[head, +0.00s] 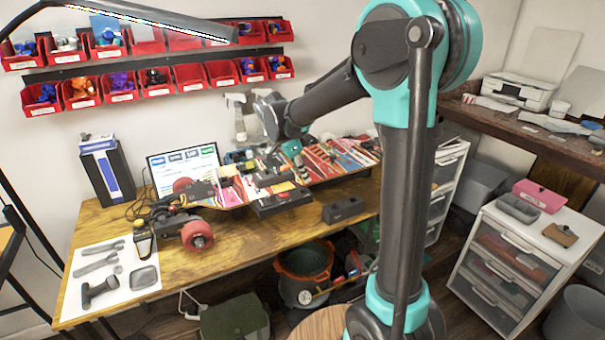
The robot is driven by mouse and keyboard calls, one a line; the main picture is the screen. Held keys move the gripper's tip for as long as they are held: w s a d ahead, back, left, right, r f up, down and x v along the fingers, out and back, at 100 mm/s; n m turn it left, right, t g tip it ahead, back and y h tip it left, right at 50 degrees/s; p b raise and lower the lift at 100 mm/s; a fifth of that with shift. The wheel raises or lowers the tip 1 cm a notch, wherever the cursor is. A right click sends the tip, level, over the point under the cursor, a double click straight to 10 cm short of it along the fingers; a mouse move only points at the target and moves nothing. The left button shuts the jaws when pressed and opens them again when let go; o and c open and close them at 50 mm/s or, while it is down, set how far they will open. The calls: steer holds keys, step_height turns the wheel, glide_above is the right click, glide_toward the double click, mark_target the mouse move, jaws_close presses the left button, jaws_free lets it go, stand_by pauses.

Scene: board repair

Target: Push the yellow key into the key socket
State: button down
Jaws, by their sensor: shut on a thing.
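My gripper (299,166) is small in the head view, over the colourful deck of the board (325,163) at the back of the workbench. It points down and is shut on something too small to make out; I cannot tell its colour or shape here. I cannot pick out the yellow key for certain. A black box-like unit (282,202) with a small red part on top sits at the board's front side, below and slightly left of my gripper. I cannot make out the key socket or whether anything touches it.
The board's red wheel (197,235) faces the front of the wooden workbench (240,255). A small black block (343,209) lies to the right. Tools lie on a white mat (110,280) at left. A laptop (185,165) stands behind. Red bins (150,85) hang on the wall.

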mark_target(303, 182)
steer(key=shift+f, duration=1.7)
stand_by(2.6)
steer(key=c, duration=1.3)
jaws_free()
steer(key=shift+o, duration=1.4)
steer(key=shift+r, duration=0.45)
steer(key=shift+r, duration=0.35)
steer(key=shift+r, duration=0.8)
